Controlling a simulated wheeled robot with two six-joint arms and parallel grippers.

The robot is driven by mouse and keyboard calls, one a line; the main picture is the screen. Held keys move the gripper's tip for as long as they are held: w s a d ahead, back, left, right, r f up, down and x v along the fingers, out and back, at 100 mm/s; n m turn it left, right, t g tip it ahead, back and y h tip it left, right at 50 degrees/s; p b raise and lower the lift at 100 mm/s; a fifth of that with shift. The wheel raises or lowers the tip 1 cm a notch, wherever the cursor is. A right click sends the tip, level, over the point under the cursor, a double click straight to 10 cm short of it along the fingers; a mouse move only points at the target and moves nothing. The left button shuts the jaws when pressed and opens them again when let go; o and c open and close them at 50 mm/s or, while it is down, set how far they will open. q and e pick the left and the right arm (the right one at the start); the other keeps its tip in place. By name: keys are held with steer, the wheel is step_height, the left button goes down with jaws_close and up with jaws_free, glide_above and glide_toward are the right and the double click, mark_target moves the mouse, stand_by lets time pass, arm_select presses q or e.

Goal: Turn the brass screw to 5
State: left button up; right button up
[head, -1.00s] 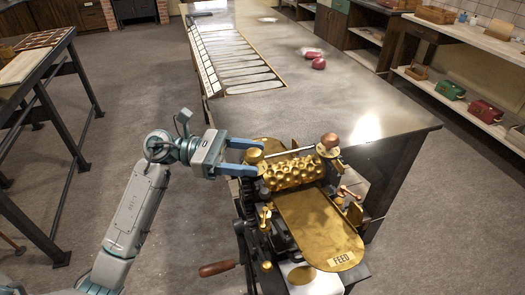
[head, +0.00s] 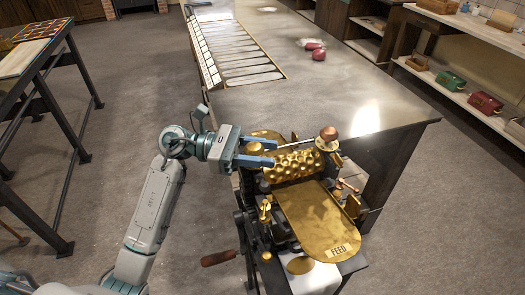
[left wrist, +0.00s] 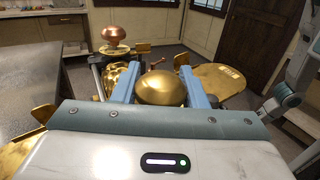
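The brass screw (head: 255,148) has a round domed head and stands at the left end of the drop roller (head: 293,165). In the left wrist view the dome (left wrist: 161,88) fills the space between two blue fingers. My left gripper (head: 256,152) has one finger on each side of the dome and appears shut on it. The fingers partly hide the screw in the head view. No scale or number by the screw is readable. My right gripper is not in view.
A copper-coloured knob (head: 328,134) stands at the roller's right end. A brass feed plate (head: 318,222) marked FEED extends toward me. A crank with a wooden handle (head: 218,258) sticks out at lower left. A long metal-topped table (head: 330,95) lies behind.

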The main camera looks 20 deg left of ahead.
arm_select(q)
steer(key=shift+w+f+n+t+b, duration=0.1)
steer(key=shift+f+n+t+b, duration=0.15)
steer(key=shift+n+t+b, duration=0.7)
steer(key=shift+r+n+t+y+b, duration=0.25)
steer(key=shift+t+y+b, duration=0.15)
steer(key=shift+t, duration=0.45)
steer(key=shift+w, duration=0.1)
steer(key=o, duration=0.9)
steer(key=shift+o, duration=0.2)
steer(key=shift+a, duration=0.1)
